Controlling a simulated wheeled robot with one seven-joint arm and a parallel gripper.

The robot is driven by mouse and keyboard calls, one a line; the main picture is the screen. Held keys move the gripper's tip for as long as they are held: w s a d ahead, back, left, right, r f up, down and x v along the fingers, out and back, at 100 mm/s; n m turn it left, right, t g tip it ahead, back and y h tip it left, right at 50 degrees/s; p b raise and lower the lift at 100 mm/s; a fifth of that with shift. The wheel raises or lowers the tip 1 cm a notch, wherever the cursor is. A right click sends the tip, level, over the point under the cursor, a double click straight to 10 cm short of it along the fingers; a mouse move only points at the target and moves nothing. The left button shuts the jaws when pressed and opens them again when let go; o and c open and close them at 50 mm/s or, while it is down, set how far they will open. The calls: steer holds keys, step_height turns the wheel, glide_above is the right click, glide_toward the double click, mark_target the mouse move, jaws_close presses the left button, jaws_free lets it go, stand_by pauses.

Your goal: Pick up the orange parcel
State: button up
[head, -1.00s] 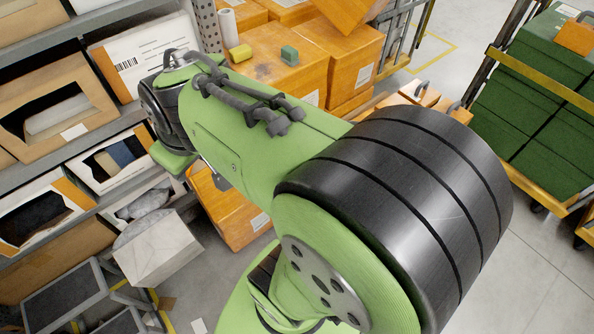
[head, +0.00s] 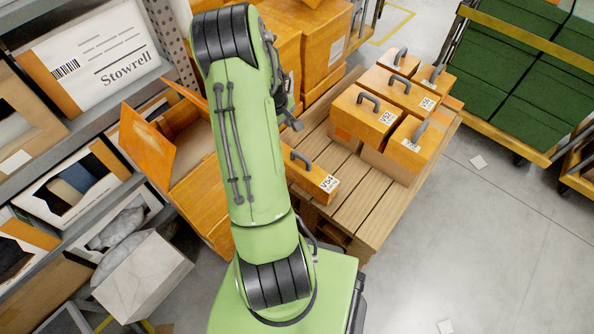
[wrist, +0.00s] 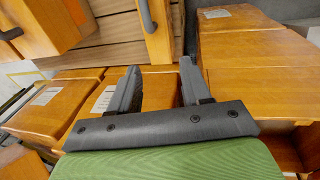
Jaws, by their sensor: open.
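Several orange parcels with grey handles stand on a slatted wooden pallet (head: 364,205). One orange parcel (head: 311,178), labelled V54 or similar, lies at the pallet's near left, beside my arm. Another orange parcel (head: 362,113) with a V52 label stands further right in a cluster. My gripper (wrist: 160,72) is open, with nothing held between its fingers. In the wrist view, an orange parcel with a grey handle (wrist: 147,16) lies beyond the fingertips, apart from them. A second handled parcel (wrist: 45,22) is at upper left. In the head view my arm mostly hides the gripper.
An open orange box (head: 150,150) stands left of my arm, by a shelf rack (head: 95,205). Large orange boxes (head: 318,40) stand behind the pallet. Green crates (head: 520,85) on a cart are at right. Floor at lower right is mostly clear.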

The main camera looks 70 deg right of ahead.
glide_toward(301, 156)
steer(key=f+b, duration=0.1)
steer(key=f, duration=0.1)
steer(key=d+f+b, duration=0.1)
steer(key=f+b, duration=0.1)
steer(key=f, duration=0.1)
steer(key=shift+w+d, duration=0.1)
steer(key=f+b, duration=0.1)
steer(key=f, duration=0.1)
steer(key=f+b, duration=0.1)
steer(key=f, duration=0.1)
steer(key=d+f+b, duration=0.1)
steer(key=f, duration=0.1)
steer(key=shift+s, duration=0.25)
steer(key=shift+r, duration=0.1)
steer(key=shift+c, duration=0.5)
jaws_close()
